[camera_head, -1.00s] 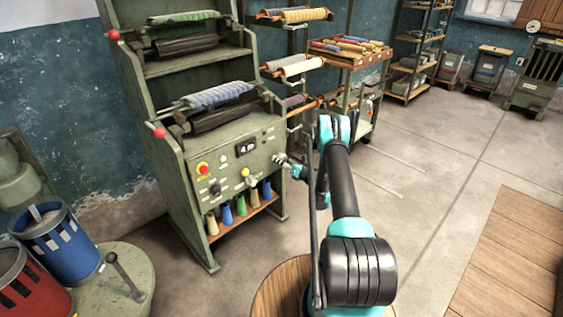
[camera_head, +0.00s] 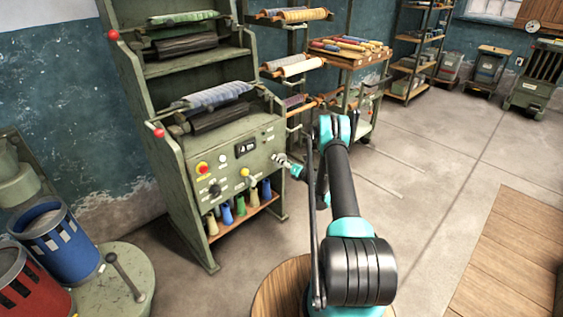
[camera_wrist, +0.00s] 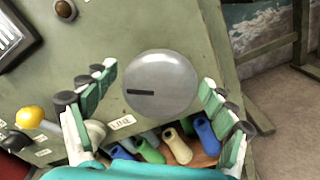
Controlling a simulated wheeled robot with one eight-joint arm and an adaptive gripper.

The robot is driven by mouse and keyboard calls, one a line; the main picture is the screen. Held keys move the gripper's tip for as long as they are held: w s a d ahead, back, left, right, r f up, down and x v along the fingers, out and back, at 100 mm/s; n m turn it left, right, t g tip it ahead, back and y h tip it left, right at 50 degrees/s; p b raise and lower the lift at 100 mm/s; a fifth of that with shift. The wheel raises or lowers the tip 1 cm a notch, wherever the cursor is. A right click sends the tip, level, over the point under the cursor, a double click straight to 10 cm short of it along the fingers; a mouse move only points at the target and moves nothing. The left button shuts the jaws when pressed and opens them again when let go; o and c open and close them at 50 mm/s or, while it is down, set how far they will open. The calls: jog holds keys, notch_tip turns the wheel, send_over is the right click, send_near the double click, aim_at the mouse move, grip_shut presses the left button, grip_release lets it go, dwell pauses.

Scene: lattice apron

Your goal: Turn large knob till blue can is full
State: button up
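A large, round grey knob (camera_wrist: 160,82) with a dark slot mark stands out from a green panel in the wrist view. My gripper (camera_wrist: 158,88) is open, with its fingers on either side of the knob; whether they touch it I cannot tell.
A red can (camera_head: 22,288) stands in front of the blue one. The panel has a small dark display (camera_head: 246,147), a yellow-headed lever (camera_head: 245,173) and a red button (camera_head: 202,168). Several coloured bobbins (camera_head: 240,205) stand on the shelf below. The floor to the right is open.

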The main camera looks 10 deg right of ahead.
dwell(0.3)
notch_tip(320, 180, up, 10)
dwell(0.6)
